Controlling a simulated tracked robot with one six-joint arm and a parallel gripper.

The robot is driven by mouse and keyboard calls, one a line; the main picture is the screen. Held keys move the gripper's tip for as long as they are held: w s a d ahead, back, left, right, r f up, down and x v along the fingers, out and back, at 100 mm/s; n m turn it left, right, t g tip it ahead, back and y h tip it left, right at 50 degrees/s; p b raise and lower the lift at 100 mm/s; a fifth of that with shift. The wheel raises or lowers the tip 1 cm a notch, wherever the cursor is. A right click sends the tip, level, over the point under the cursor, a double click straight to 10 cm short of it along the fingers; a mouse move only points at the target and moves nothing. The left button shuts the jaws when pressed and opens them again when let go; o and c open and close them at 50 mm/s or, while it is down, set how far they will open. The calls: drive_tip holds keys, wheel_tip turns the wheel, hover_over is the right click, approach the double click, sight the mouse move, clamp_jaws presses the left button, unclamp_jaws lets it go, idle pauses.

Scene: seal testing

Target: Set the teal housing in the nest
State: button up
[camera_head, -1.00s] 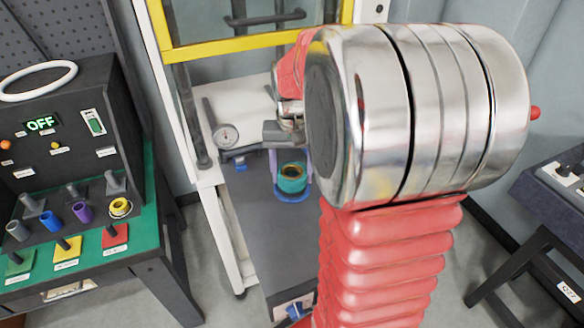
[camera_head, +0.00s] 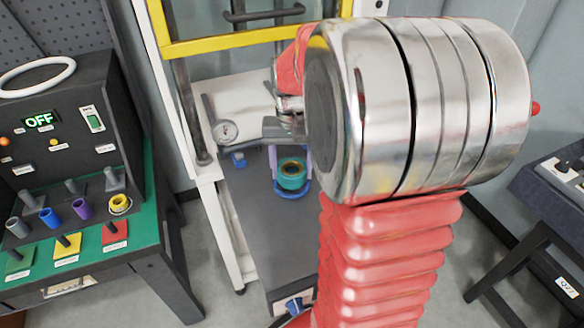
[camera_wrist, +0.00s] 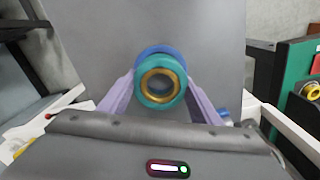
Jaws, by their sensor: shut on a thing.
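The teal housing (camera_head: 292,182) is a short round ring with a brass-coloured bore. It also shows in the wrist view (camera_wrist: 160,100), end on. My gripper (camera_head: 291,165) is shut on it, with one lavender finger on each side; the fingers also show in the wrist view (camera_wrist: 160,84). The blue nest (camera_head: 293,195) shows as a curved rim below the housing, and beyond it in the wrist view (camera_wrist: 160,49). The housing overlaps the nest and hides most of it. I cannot tell whether they touch.
The nest is on a dark grey bench top (camera_head: 262,235). A dial gauge (camera_head: 225,131) and a small blue part (camera_head: 239,159) are behind left. A yellow-barred frame (camera_head: 250,40) rises behind. A control panel reading OFF (camera_head: 40,119) stands at left.

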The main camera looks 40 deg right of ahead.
drive_tip(key=shift+f, duration=0.15)
drive_tip(key=shift+f, duration=0.6)
drive_tip(key=shift+f, duration=0.2)
idle(0.6)
drive_tip(key=o, duration=0.9)
drive_tip(key=shift+o, duration=0.6)
drive_tip(key=o, duration=0.5)
drive_tip(key=shift+c, duration=0.2)
drive_tip(key=shift+r, duration=1.45)
